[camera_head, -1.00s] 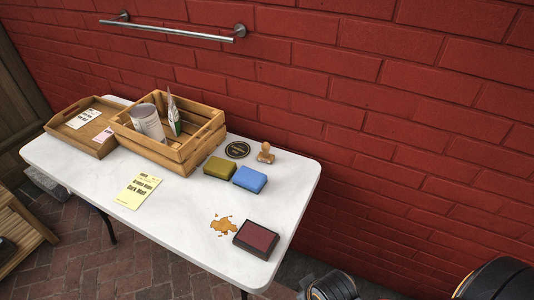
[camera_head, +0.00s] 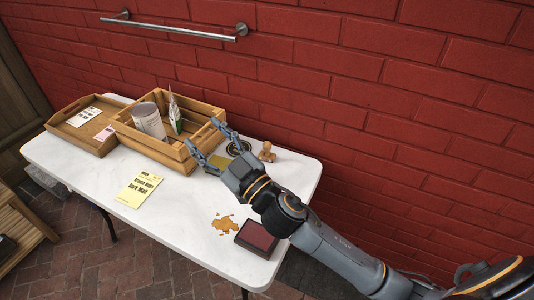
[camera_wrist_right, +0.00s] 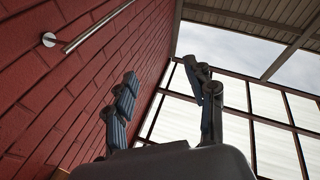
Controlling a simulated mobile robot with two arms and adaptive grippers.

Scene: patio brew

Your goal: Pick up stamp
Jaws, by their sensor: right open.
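The wooden stamp (camera_head: 267,152) stands upright near the back right of the white table in the head view, beside a round dark disc (camera_head: 238,148). My right gripper (camera_head: 202,134) is open and empty above the table, to the left of the stamp and near the crate's right end. In the right wrist view its two fingers (camera_wrist_right: 160,100) are spread with nothing between them, and the stamp does not show there. A dark red ink pad (camera_head: 257,236) lies at the table's front right. My left gripper is not in view.
My right arm mostly covers the sponges. A metal rail (camera_head: 175,25) crosses the red wall.

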